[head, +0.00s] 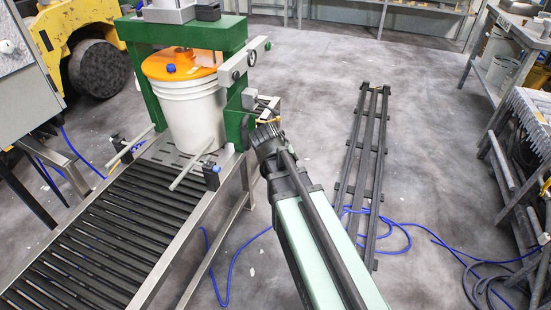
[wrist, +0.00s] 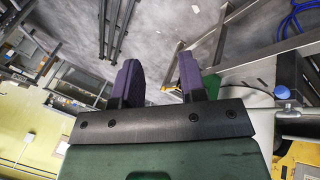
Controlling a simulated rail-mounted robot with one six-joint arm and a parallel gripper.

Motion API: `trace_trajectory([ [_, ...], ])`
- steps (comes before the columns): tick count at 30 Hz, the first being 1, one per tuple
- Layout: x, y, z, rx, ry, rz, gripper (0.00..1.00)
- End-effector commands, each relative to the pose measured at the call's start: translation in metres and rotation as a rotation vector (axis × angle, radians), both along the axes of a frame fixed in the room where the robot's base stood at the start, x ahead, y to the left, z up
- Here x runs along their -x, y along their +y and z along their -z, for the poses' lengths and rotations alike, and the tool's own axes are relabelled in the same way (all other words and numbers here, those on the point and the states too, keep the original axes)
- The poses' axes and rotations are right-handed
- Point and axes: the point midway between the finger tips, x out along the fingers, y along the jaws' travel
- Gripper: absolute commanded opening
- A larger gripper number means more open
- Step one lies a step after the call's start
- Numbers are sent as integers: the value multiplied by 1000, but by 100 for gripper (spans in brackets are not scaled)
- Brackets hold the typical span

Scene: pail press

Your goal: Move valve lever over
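The green press (head: 185,38) stands at the end of the roller conveyor, with a white pail (head: 190,112) under an orange lid (head: 178,65) inside it. A small valve assembly (head: 265,103) with a brass-yellow part sits on the press's right side. My gripper (head: 262,127) is right at that assembly in the head view, its fingertips mostly hidden. In the wrist view my gripper (wrist: 158,82) is open, its two purple-padded fingers apart. A small yellow part (wrist: 172,88) shows near the right finger. I cannot tell whether either finger touches the lever, which I cannot make out clearly.
The roller conveyor (head: 95,235) runs toward the lower left. A dark slatted rack (head: 362,170) lies on the floor at right, near blue hoses (head: 395,235). Work tables (head: 520,30) line the right edge.

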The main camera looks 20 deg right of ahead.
Motion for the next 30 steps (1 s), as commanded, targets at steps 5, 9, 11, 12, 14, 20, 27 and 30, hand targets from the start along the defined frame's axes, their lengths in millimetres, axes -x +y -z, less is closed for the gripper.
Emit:
trace_trajectory([
  [5,-88,-85,88,453,-206,-142,38],
  [9,-172,-109,63,903,-347,-487,38],
  [11,-197,-95,28,1032,-378,-654,38],
  [12,-206,-85,20,1085,-391,-743,38],
  [14,-211,-74,16,1125,-406,-828,38],
  [20,-214,-67,15,1126,-425,-868,38],
  [27,-229,-75,15,1125,-425,-864,38],
  [30,-241,-81,15,1124,-425,-865,38],
])
